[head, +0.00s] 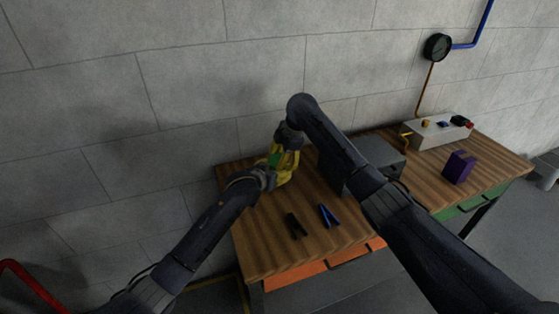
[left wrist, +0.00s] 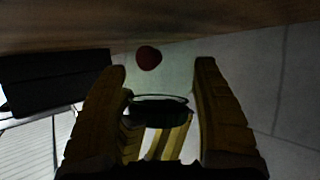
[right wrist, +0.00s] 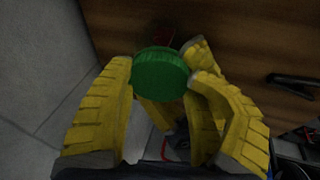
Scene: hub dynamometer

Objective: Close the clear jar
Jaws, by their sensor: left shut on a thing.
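The green lid (right wrist: 160,75) lies between the fingertips of my right gripper (right wrist: 164,70) in the right wrist view, with the tips at its two sides. I cannot tell if they press on it. In the head view the lid (head: 274,160) is a small green patch among yellow fingers. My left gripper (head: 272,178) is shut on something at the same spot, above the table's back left. In the left wrist view a dark round shape (left wrist: 160,110) with a thin clear rim sits between its fingers, likely the jar and lid. The jar's body is mostly hidden, and its seating with the lid is unclear.
The wooden table (head: 270,245) carries a black clip (head: 296,225) and a blue clip (head: 329,215) in front. A dark grey box (head: 372,160) stands close right of the grippers. A purple block (head: 458,167) is farther right. A red round thing (left wrist: 148,57) shows in the left wrist view.

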